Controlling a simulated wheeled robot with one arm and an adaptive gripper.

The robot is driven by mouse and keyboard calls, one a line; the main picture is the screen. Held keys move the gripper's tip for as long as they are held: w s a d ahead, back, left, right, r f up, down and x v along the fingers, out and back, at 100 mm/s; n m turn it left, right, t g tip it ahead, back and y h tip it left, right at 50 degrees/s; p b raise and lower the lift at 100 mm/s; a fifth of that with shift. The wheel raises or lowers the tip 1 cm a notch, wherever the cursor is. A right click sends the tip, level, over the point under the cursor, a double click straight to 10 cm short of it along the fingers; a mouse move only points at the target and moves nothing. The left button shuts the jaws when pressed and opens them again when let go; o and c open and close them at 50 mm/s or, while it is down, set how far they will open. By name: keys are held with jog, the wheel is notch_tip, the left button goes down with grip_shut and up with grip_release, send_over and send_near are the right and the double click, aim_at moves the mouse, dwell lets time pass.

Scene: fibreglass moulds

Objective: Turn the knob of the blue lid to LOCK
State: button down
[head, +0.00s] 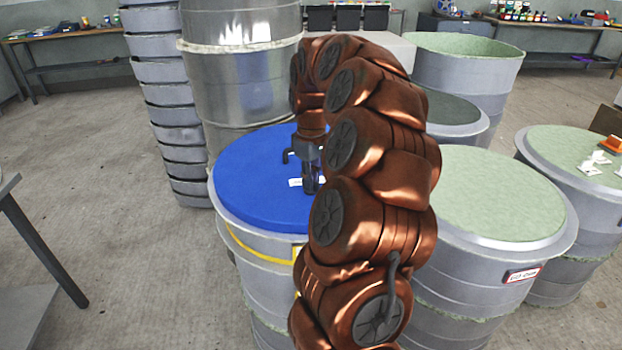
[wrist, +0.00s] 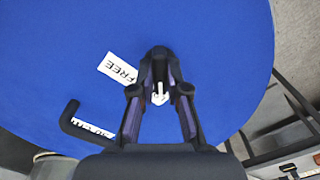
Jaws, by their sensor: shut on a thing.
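The blue lid (head: 250,180) lies flat on a grey drum at the centre left in the head view. It fills most of the wrist view (wrist: 60,50). My gripper (head: 311,188) points down onto the lid. In the wrist view its fingers (wrist: 159,68) are shut around the knob, which they mostly hide. A small white mark (wrist: 159,93) shows between the fingers; which way it points is unclear. A white label reading FREE (wrist: 118,68) lies up and left of the fingers.
Grey drums with pale green tops (head: 490,195) stand close on the right. Tall stacked grey moulds (head: 240,75) stand right behind the lid. A table (head: 25,235) is at the left edge. Concrete floor (head: 110,190) is free between it and the drum.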

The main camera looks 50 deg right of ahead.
dwell(0.3)
jog(key=c, duration=1.2)
grip_release()
jog(key=shift+o, duration=0.2)
notch_tip(320, 180, up, 12)
